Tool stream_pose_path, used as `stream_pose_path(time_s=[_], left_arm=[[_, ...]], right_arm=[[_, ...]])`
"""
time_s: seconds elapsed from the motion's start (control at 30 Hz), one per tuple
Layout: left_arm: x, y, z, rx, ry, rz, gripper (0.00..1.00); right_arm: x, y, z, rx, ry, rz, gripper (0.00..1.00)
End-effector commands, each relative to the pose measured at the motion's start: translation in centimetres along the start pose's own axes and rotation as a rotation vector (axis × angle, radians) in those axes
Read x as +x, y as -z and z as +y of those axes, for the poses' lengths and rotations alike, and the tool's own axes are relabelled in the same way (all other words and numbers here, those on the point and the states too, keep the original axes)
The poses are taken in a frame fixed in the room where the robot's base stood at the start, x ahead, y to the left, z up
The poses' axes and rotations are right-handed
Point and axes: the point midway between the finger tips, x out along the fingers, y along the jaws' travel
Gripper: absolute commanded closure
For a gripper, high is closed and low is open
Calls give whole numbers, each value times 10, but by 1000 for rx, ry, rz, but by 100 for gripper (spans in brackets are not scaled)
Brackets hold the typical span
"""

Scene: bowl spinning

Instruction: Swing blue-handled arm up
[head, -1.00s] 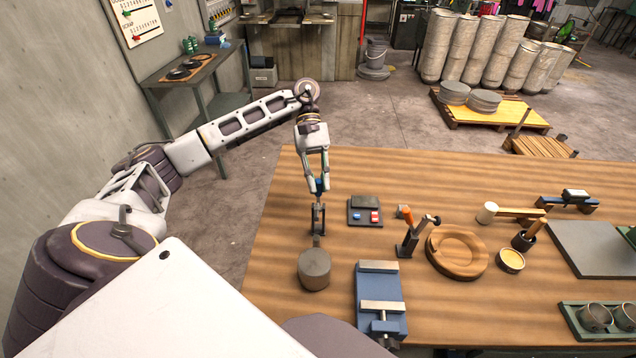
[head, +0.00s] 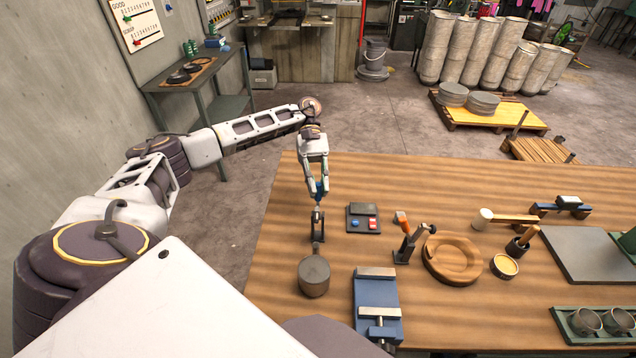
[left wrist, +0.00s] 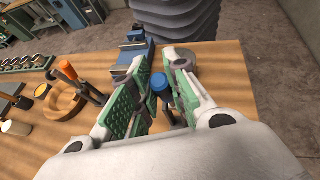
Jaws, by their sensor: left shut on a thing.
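My left gripper (head: 318,196) is shut on the blue handle at the far end of the small arm. The blue handle (left wrist: 160,84) shows between the green-lined fingers in the left wrist view. In the head view the fingers cover most of it. Below the handle stands a dark upright bracket (head: 317,226) on the wooden bench. A grey round cylinder (head: 314,277) sits at the near side of the bracket, in line with the arm. How far the arm is tilted is hard to tell. My right gripper is not in view.
The bench (head: 460,310) holds a dark pad with blue and red buttons (head: 363,218), a blue vise (head: 376,305), an orange-handled tool (head: 402,223) and a round wooden ring (head: 452,258) to the right. Bare wood lies left of the bracket.

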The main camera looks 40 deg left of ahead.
Motion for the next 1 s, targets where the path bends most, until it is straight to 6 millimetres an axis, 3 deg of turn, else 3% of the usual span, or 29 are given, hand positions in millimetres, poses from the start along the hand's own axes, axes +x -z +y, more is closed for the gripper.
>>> stream_pose_path(time_s=[0.5, 1.0], left_arm=[[-10, 5, 3, -24, 15, -97, 100], [-12, 10, 4, -32, 23, -143, 100]], right_arm=[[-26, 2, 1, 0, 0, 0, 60], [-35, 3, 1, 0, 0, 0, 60]])
